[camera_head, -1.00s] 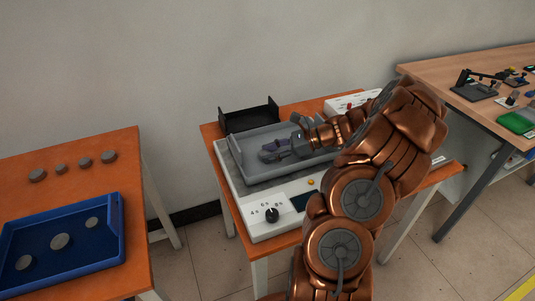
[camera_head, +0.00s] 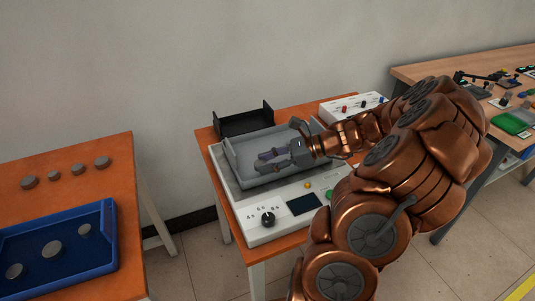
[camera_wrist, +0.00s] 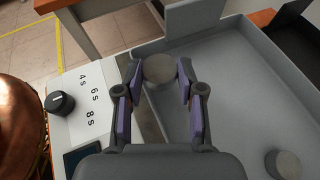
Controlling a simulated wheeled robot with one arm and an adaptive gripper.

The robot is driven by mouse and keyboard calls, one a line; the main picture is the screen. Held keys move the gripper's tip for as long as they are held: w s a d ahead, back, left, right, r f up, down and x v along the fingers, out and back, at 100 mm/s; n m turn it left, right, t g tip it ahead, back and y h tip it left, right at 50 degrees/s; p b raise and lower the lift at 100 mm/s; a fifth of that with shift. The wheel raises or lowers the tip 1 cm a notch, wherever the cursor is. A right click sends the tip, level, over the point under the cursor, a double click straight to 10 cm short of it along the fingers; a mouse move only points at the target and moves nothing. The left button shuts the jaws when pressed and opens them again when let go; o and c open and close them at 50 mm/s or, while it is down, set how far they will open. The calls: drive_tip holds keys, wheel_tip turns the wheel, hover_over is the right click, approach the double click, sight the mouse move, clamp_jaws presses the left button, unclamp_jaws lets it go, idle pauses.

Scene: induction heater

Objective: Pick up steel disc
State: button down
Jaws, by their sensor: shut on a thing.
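My gripper (camera_wrist: 160,78) is shut on a grey round steel disc (camera_wrist: 160,68), held between its two fingertips in the wrist view. In the head view my gripper (camera_head: 268,160) is low over the grey tray (camera_head: 236,158) on the heater. The held disc cannot be made out in the head view. Another grey disc (camera_wrist: 284,164) is in the tray at the lower right of the wrist view, apart from the gripper. Whether the held disc touches the tray is not clear.
The heater's white panel (camera_head: 264,232) has a black knob (camera_head: 268,219) and sits on an orange table. A black holder (camera_head: 243,121) stands behind the tray. The left table has several discs and a blue tray (camera_head: 108,235) with more discs. A white box (camera_head: 350,107) is at back right.

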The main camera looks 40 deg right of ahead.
drive_tip(key=s+a, duration=0.1)
drive_tip(key=s, duration=0.1)
drive_tip(key=s+a, duration=0.2)
drive_tip(key=s+a+r, duration=0.1)
drive_tip(key=s+a, duration=0.1)
drive_tip(key=s, duration=0.1)
drive_tip(key=shift+s+b, duration=0.1)
drive_tip(key=shift+b, duration=0.25)
